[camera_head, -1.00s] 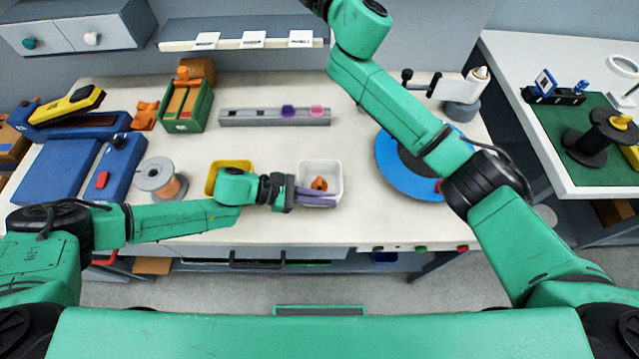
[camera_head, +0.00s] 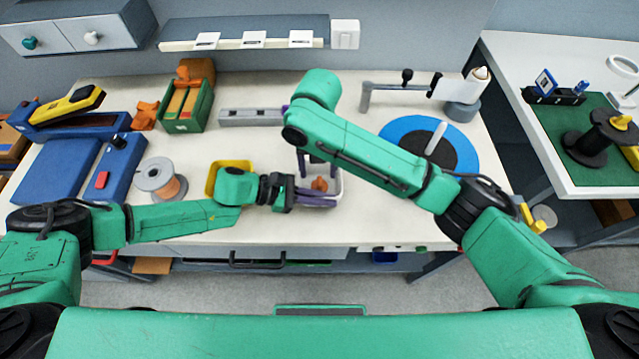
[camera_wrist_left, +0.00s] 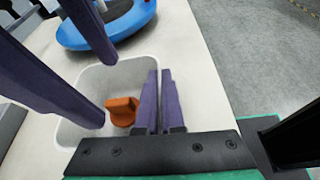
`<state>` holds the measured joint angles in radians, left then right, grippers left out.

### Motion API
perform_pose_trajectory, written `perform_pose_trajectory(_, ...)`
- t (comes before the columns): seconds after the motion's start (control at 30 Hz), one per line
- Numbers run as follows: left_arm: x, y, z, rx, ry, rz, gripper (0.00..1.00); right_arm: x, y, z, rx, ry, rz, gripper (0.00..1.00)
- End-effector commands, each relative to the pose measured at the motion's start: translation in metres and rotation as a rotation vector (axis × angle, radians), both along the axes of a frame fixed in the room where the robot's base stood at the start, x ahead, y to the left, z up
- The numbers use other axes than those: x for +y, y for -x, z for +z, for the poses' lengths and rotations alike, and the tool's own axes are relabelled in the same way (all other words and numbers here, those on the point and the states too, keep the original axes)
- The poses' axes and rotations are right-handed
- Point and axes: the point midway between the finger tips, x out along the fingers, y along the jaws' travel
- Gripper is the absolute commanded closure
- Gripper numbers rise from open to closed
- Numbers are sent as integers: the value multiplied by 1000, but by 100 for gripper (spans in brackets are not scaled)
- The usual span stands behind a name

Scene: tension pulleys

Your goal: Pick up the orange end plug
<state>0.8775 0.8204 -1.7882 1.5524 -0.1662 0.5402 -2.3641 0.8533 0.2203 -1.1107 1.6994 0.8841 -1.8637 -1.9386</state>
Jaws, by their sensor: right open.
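The orange end plug (camera_head: 320,184) lies in a white bin (camera_head: 338,188) near the front middle of the table. It also shows in the left wrist view (camera_wrist_left: 122,110), close to the bin's wall. My left gripper (camera_head: 318,198) is at the front of the bin.
A yellow bin (camera_head: 228,166) stands left of the white bin, partly behind my left arm. A wire spool (camera_head: 160,178) is further left. A grey rail (camera_head: 250,117) lies behind. A blue disc (camera_head: 460,150) with a black centre sits to the right.

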Motion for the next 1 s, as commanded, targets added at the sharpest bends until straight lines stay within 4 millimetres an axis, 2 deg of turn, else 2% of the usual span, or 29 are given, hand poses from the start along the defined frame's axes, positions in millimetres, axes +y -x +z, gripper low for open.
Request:
perform_pose_trajectory(0.33,0,0,0,0,0,0,100,-3,-5,-57,0,0,-3,30)
perform_pose_trajectory(0.57,0,0,0,0,0,0,100,-3,-5,-64,-4,-1,-2,30)
perform_pose_trajectory(0.6,0,0,0,0,0,0,100,-3,-5,-64,-4,-1,-2,34)
perform_pose_trajectory(0.77,0,0,0,0,0,0,100,-3,-5,-63,-4,-1,-3,95)
perform_pose_trajectory(0.8,0,0,0,0,0,0,100,-3,-5,-63,-4,-1,-3,98)
perform_pose_trajectory(1.0,0,0,0,0,0,0,100,-3,-6,-63,-4,-1,-3,99)
